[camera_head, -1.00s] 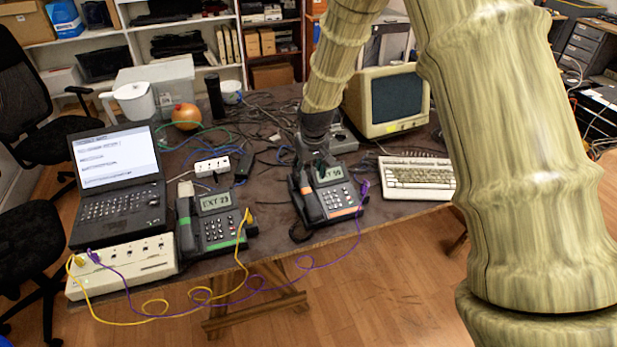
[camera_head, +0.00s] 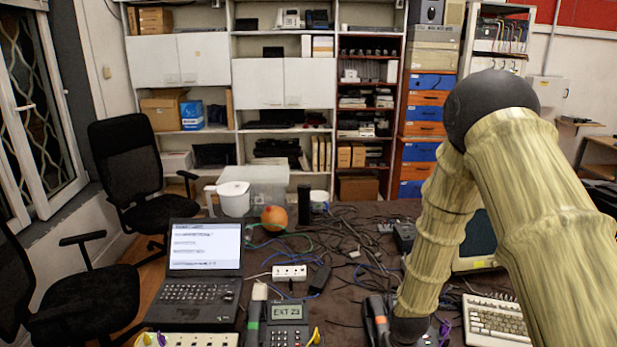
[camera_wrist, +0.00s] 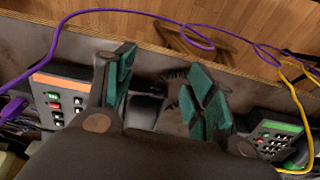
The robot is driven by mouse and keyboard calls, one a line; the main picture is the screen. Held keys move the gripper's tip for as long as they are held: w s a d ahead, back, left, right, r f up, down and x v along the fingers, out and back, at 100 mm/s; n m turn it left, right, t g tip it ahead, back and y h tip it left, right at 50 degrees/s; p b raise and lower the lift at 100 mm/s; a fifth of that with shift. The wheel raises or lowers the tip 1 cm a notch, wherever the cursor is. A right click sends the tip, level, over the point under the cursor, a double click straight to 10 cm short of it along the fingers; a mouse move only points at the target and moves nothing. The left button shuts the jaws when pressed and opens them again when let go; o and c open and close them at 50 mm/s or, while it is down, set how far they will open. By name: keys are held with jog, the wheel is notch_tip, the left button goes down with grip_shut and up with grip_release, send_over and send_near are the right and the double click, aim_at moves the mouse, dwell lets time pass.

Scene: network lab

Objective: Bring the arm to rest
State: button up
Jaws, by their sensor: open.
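My gripper (camera_wrist: 160,88) is open in the wrist view, its two green-padded fingers apart over the table's front edge. A dark shape lies between the fingers; I cannot tell what it is. The phone with the orange strip (camera_wrist: 62,98) is left of the fingers, with a purple cable at its side. The phone with the green strip (camera_wrist: 272,135) is to the right, with a yellow cable. In the head view my arm comes down over the orange-strip phone (camera_head: 376,318) and hides most of it. My fingers are hidden there.
Loose cables cover the middle table. Shelves (camera_head: 282,83) stand behind.

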jog(key=s+f+g+p, duration=0.15)
jog(key=s+f, duration=0.25)
jog(key=s, duration=1.3)
jog(key=s+f+p, duration=0.3)
jog(key=s+f, duration=0.1)
jog(key=s, duration=1.3)
jog(key=shift+m, duration=0.3)
notch_tip(320, 180, down, 5)
jog(key=b, duration=0.4)
jog(key=shift+d+r+b, duration=0.1)
jog(key=shift+r+b, duration=0.05)
jog(key=shift+b, duration=0.15)
